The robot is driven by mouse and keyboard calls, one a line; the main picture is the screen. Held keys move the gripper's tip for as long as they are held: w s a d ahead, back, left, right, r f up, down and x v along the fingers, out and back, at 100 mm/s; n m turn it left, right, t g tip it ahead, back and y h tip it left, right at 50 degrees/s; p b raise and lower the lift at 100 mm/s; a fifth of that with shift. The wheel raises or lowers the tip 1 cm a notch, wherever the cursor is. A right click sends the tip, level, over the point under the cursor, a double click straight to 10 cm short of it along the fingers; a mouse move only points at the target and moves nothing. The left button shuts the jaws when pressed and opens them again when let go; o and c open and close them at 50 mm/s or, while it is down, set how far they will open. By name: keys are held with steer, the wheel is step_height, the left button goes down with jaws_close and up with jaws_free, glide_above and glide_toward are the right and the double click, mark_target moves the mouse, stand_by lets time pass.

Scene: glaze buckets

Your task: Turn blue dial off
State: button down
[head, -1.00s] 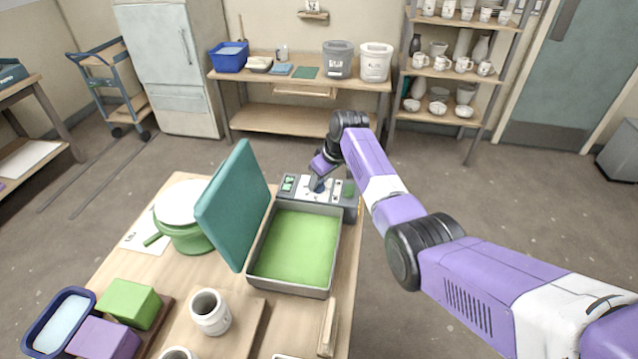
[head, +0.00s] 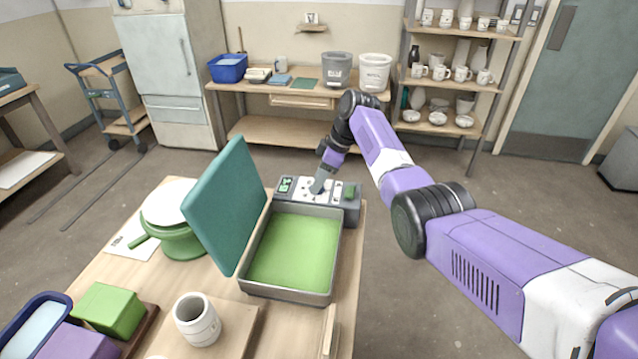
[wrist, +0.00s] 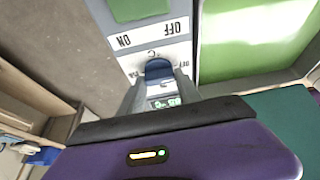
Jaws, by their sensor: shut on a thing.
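The blue dial (wrist: 158,68) sits on the white face of a grey control box (head: 347,214) behind the green-floored tray. In the wrist view the dial is between the fingers of my gripper (wrist: 157,85), which are shut on it. In the head view my gripper (head: 319,184) points down onto the box and hides the dial. Small lettering lies around the dial, including what looks like OFF on its right; the dial's exact pointing direction is hard to tell.
A green switch (head: 350,191) on the box has larger ON and OFF labels. The tray (head: 283,292) and its raised teal lid (head: 225,205) stand in front. A green pot (head: 180,240) and a white mug (head: 197,319) are on the table. Floor behind the box is clear.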

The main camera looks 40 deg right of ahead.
stand_by(0.4)
steer(key=c, duration=0.8)
jaws_free()
steer(key=shift+c, duration=0.2)
steer(key=v, duration=0.8)
steer(key=shift+f, duration=0.15)
